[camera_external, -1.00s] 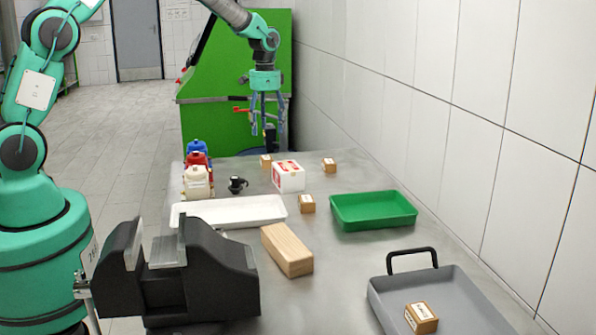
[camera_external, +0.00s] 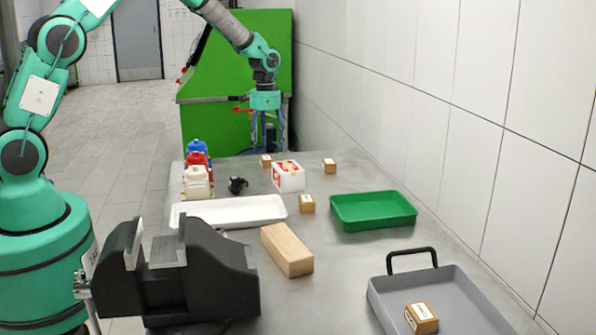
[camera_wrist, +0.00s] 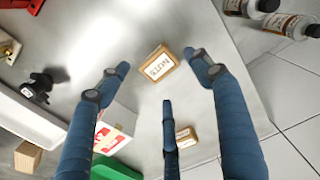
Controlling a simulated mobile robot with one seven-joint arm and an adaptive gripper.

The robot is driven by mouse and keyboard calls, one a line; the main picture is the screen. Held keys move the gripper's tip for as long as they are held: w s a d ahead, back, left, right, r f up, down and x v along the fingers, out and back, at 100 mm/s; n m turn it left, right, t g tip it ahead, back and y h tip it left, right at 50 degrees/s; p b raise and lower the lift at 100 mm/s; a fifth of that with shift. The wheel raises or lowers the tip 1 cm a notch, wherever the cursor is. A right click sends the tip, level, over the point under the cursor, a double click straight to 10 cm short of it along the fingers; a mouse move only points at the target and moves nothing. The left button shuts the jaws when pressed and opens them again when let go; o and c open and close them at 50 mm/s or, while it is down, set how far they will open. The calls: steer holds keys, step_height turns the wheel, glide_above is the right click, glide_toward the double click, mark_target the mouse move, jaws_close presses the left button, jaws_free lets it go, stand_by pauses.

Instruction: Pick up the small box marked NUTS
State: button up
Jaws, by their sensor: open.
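The small tan box marked NUTS (camera_wrist: 157,65) shows its label in the wrist view, on the table between my spread fingertips. In the external view it appears to be the small box (camera_external: 265,161) at the table's far edge. My three-fingered gripper (camera_wrist: 158,76) is open and empty, pointing down. In the external view my gripper (camera_external: 268,146) hangs above that box, with a gap that is hard to judge.
A white box with red markings (camera_external: 288,176) stands close by. Other small boxes (camera_external: 329,165) (camera_external: 307,204) are farther right and nearer.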

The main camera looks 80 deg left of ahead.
mark_target(266, 157)
steer(key=shift+s+f+b, duration=0.1)
steer(key=shift+f+b, duration=0.45)
steer(key=shift+f, duration=1.75)
steer(key=c, duration=1.4)
steer(key=shift+r, duration=0.15)
steer(key=shift+r+p, duration=0.5)
steer(key=shift+r, duration=1.05)
steer(key=shift+s+d+r, duration=0.15)
steer(key=shift+s+r, duration=0.05)
steer(key=shift+s, duration=0.05)
steer(key=s+d, duration=0.2)
steer(key=s, duration=0.2)
steer(key=s+d+r+p, duration=0.1)
steer(key=s+d, duration=0.2)
steer(key=s, duration=0.2)
steer(key=s+d, duration=0.2)
steer(key=s, duration=0.2)
steer(key=shift+s+d+r+p, duration=0.15)
steer(key=shift+s+d+p, duration=0.1)
steer(key=shift+p, duration=0.15)
